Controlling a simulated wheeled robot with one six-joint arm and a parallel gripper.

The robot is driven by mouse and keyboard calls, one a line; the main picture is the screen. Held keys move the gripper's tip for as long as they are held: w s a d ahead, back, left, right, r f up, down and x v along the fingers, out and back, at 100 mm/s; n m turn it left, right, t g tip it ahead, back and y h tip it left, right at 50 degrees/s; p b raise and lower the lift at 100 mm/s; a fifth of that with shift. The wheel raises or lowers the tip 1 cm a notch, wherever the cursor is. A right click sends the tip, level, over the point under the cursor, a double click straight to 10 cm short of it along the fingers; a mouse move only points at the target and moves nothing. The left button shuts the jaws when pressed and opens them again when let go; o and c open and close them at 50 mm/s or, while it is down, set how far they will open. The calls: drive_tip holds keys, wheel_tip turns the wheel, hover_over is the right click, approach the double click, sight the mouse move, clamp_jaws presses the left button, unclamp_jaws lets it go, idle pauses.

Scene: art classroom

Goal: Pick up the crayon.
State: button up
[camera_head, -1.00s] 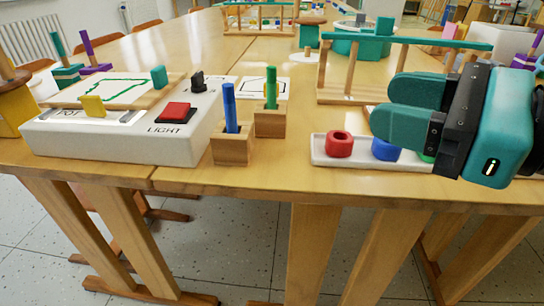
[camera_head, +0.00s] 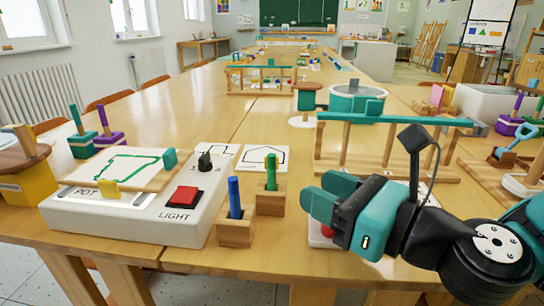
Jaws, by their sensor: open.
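A blue crayon-like stick (camera_head: 235,197) stands upright in a small wooden block holder (camera_head: 235,233). A green stick (camera_head: 271,171) stands upright in a second wooden holder (camera_head: 270,202), just behind and to the right. My gripper (camera_head: 322,194) is open and empty, with teal fingers pointing left. In the picture it is to the right of both sticks and apart from them. It covers most of the white tray; a bit of a red ring (camera_head: 327,231) shows below it.
A white light box (camera_head: 130,218) with a red button (camera_head: 184,197) and a drawing board (camera_head: 125,168) stands left of the holders. A wooden rack with a teal bar (camera_head: 395,119) is behind my gripper. The table's front edge is close to the holders.

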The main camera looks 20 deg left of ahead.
sight(275, 169)
drive_tip(key=p+x, duration=0.1)
drive_tip(key=x, duration=0.9)
drive_tip(key=shift+d, duration=0.1)
clamp_jaws()
